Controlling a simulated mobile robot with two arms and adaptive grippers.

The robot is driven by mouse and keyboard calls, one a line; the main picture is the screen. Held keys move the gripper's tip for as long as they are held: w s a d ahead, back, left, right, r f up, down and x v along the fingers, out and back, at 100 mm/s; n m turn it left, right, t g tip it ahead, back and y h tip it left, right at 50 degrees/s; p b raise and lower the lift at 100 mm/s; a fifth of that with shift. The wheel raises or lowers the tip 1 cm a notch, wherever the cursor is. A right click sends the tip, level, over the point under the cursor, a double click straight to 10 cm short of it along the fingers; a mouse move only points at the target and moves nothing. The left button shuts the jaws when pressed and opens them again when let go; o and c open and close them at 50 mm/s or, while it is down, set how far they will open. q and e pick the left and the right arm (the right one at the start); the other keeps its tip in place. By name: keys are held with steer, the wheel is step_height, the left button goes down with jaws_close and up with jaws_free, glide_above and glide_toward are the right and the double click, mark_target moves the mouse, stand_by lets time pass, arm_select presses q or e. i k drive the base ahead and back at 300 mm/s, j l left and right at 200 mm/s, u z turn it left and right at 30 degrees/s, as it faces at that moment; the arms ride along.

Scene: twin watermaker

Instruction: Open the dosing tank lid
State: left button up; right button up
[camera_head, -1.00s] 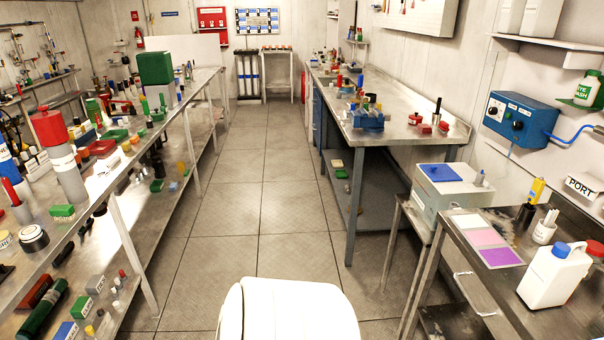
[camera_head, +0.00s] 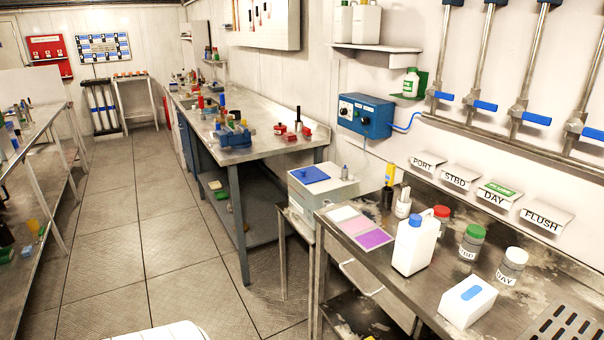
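A pale grey box-shaped tank (camera_head: 323,195) with a flat blue lid (camera_head: 309,175) on top stands at the near end of the right-hand bench row. It looks like the dosing tank, but I see no readable label on it. The blue lid lies flat and looks shut. A small grey fitting (camera_head: 345,172) stands on the tank top beside the lid. Neither of my grippers is in view.
A steel counter (camera_head: 460,290) at the right holds a white jug (camera_head: 416,243), coloured pads (camera_head: 360,228), several jars and a white box (camera_head: 468,302). A blue control box (camera_head: 366,115) hangs above the tank. The tiled aisle (camera_head: 170,240) at left is clear.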

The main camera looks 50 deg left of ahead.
mark_target(311, 175)
steer(key=u, duration=1.7)
steer(key=i+j+u, duration=0.1)
steer(key=i+j, duration=0.35)
steer(key=i+j+u, duration=0.1)
steer(key=i+j, duration=0.3)
steer(key=i, duration=0.15)
